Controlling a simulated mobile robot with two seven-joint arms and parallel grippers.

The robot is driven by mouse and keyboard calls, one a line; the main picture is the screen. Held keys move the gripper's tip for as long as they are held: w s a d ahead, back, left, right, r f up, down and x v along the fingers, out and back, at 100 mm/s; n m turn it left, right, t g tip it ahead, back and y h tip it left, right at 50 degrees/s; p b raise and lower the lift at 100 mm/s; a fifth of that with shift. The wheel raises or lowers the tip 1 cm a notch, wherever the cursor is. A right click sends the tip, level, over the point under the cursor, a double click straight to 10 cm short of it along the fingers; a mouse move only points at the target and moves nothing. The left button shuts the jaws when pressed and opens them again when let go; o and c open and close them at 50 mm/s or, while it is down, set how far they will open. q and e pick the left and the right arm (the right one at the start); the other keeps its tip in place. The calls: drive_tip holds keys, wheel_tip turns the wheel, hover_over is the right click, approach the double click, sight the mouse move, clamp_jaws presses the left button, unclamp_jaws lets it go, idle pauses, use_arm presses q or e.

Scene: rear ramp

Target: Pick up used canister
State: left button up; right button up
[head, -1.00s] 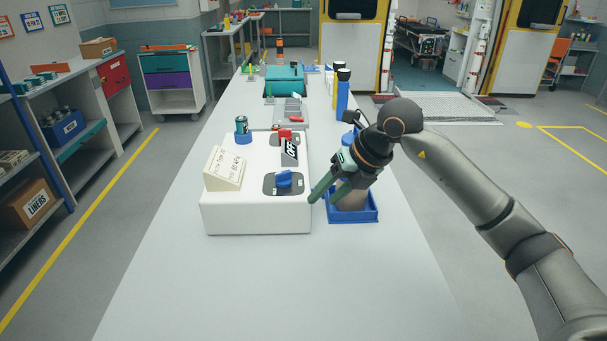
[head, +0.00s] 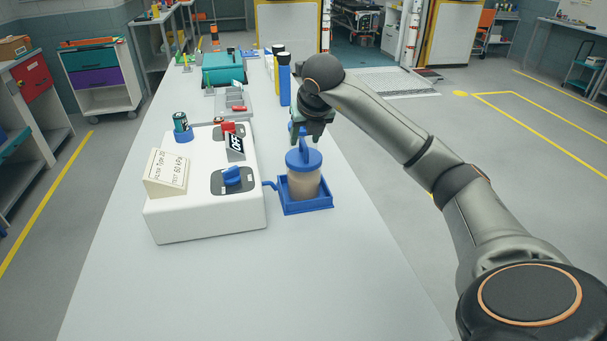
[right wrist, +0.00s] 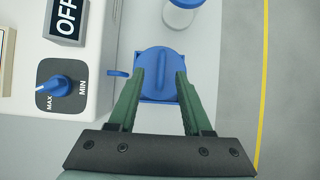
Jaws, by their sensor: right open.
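The used canister (head: 304,187) has a brownish translucent body and a blue lid with a raised handle. It stands upright in a blue square tray (head: 305,209) beside the white machine. My right gripper (head: 312,140) is just above the lid, pointing down. In the right wrist view, its fingers (right wrist: 160,76) are apart, one on each side of the handle, with the canister's blue lid (right wrist: 160,57) beneath. My left gripper is not in view.
The white machine (head: 205,213) with a blue knob (head: 232,176), an OFF sign and a label card stands left of the tray. A second blue-topped container shows in the right wrist view (right wrist: 184,14). Bottles (head: 284,84) stand farther back. The front of the bench is clear.

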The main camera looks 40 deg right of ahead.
sight(304, 142)
drive_tip(key=x, duration=0.4)
drive_tip(key=shift+d+f+p, duration=0.1)
drive_tip(key=shift+p, duration=0.2)
drive_tip(key=shift+c, duration=0.3)
clamp_jaws()
idle(0.7)
drive_tip(key=shift+w, duration=0.1)
